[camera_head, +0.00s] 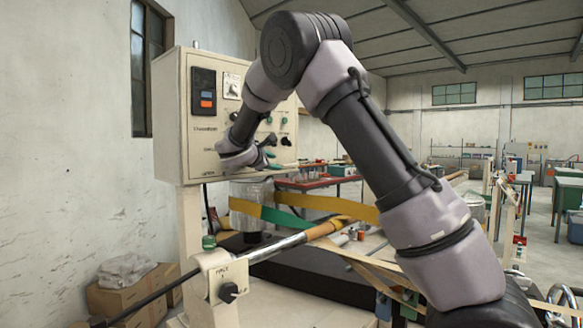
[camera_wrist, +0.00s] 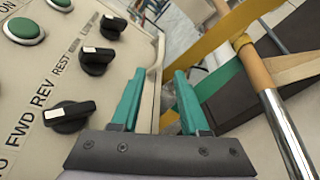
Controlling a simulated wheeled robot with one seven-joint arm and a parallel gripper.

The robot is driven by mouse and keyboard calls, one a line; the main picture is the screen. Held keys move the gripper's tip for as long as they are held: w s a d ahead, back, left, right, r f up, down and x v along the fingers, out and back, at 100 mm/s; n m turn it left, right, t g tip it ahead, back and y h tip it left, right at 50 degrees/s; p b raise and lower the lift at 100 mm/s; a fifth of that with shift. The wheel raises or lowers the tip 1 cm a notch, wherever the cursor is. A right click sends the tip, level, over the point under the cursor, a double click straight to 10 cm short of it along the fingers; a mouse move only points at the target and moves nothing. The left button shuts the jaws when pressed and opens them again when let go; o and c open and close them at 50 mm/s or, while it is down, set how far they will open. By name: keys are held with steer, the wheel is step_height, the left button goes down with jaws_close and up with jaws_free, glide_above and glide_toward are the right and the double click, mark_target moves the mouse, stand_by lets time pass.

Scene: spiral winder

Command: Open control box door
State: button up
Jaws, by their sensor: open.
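The control box (camera_head: 172,120) is a beige cabinet on a post at the left of the head view. Its front panel carries a dark switch block, a dial, buttons and knobs, and my arm hides part of it. In the wrist view the control box (camera_wrist: 60,85) fills the left side, with black knobs and green buttons. My gripper (camera_head: 268,156) is at the panel's lower right part in the head view. In the wrist view my gripper (camera_wrist: 158,98) has teal fingers spread apart, with the box's right edge between them. Contact with the edge cannot be told.
A metal roller with a tan tube (camera_head: 322,229) runs below the box. Yellow and green bands (camera_head: 290,219) stretch behind it. A small bracket with a black knob (camera_head: 228,292) stands in front. Cardboard boxes (camera_head: 125,303) lie at lower left. A red-topped table (camera_head: 318,183) is behind.

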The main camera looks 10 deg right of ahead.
mark_target(284, 166)
steer(key=x, duration=1)
steer(key=shift+f, duration=0.1)
jaws_close()
steer(key=shift+f, duration=0.2)
stand_by(0.9)
